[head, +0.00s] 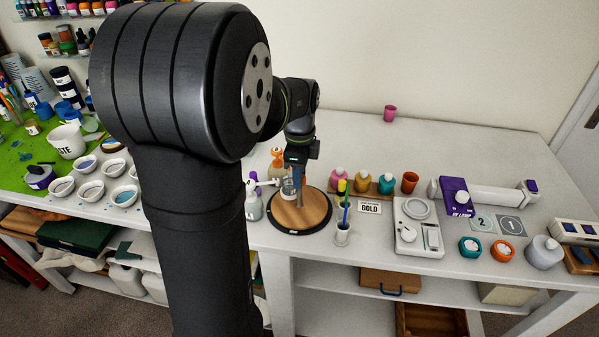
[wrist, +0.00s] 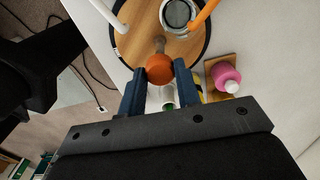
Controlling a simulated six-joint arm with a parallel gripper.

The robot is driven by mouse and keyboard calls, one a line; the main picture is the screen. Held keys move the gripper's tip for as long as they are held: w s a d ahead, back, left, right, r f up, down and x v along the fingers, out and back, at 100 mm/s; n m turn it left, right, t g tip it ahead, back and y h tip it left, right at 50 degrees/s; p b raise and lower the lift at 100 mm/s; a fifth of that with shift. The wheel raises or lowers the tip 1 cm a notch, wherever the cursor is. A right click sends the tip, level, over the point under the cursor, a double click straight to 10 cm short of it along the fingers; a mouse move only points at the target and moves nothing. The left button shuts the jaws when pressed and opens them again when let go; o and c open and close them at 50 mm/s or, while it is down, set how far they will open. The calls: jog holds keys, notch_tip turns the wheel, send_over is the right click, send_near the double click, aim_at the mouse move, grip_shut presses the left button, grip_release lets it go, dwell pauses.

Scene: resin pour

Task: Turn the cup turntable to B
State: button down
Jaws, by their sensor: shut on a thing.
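The cup turntable (head: 313,218) is a round wooden disc with a dark rim on the white table, right of my arm in the head view. The wrist view shows part of its disc (wrist: 140,65), with a clear cup (wrist: 177,14) on it. An orange ball-shaped knob (wrist: 160,69) on a short metal stem stands at the disc's near side. My gripper (wrist: 160,76) has its two blue fingers closed around the knob, one on each side. In the head view my gripper (head: 298,182) is small over the disc. No letter B is readable.
A cup with brushes (head: 342,234) stands close to the turntable's right edge. A white bottle (head: 252,204) stands at the left. A scale (head: 418,235) sits right of the label. The back of the table is mostly clear.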

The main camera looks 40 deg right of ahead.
jog(key=shift+m, duration=0.3)
dwell(0.5)
jog(key=c, duration=1.1)
grip_release()
jog(key=shift+o, duration=0.2)
notch_tip(320, 180, up, 18)
jog(key=shift+f, duration=0.25)
jog(key=shift+f, duration=0.2)
notch_tip(320, 180, down, 17)
jog(key=shift+f, duration=0.1)
